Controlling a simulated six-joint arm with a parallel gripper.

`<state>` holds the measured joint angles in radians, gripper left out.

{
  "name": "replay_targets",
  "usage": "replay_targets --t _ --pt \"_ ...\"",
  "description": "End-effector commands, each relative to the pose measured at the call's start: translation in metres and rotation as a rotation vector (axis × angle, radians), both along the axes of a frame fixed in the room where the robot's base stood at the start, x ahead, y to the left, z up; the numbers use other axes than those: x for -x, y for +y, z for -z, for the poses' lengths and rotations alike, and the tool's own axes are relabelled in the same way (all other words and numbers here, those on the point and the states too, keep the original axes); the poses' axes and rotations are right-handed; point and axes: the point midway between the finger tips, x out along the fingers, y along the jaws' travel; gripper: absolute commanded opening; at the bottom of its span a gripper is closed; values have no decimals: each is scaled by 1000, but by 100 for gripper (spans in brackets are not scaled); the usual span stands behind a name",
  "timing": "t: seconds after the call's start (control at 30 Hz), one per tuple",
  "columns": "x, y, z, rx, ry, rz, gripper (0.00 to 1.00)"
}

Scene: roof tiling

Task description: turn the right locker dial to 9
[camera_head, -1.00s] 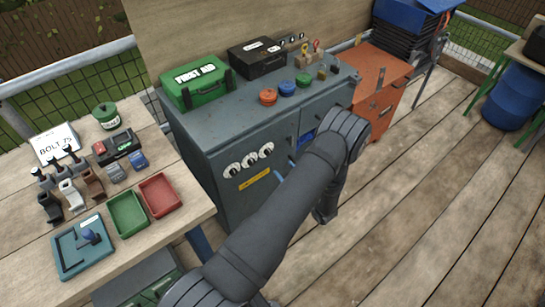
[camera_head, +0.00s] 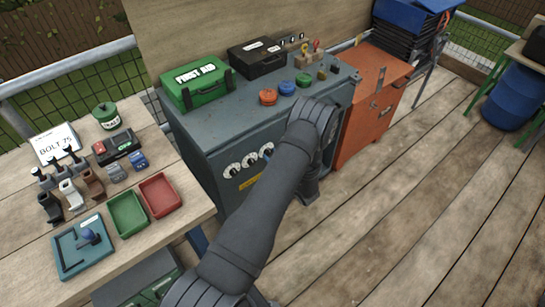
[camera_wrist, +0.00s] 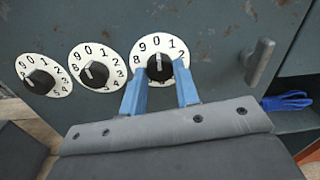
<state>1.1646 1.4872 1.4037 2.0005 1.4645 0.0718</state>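Three white numbered dials with black knobs sit on the front of the grey locker (camera_head: 215,133). In the wrist view the right dial (camera_wrist: 160,64) has its white mark pointing up, about at 0. The middle dial (camera_wrist: 98,73) and left dial (camera_wrist: 42,80) stand to its left. My gripper (camera_wrist: 160,85) is open, its two blue fingers at the lower left and lower right of the right dial's knob. I cannot tell whether they touch it. In the head view my arm partly covers the locker front, and a blue fingertip shows at the right dial.
A metal handle (camera_wrist: 258,62) sticks out right of the dials. Beyond it is an open compartment with a blue item (camera_wrist: 288,101). A green first aid case (camera_head: 195,84) and a black case (camera_head: 257,58) stand on the locker top. An orange cabinet (camera_head: 368,105) stands to the right.

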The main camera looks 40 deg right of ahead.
Motion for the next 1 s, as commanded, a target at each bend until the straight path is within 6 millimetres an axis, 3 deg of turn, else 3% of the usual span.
replay_targets --t 0.03,0.1,0.47,1.0 --pt "0 0 0 0 0 0 19" --pt "0 0 0 0 0 0 5" --pt "0 0 0 59 0 0 5" --pt "0 0 0 436 -1 0 5"
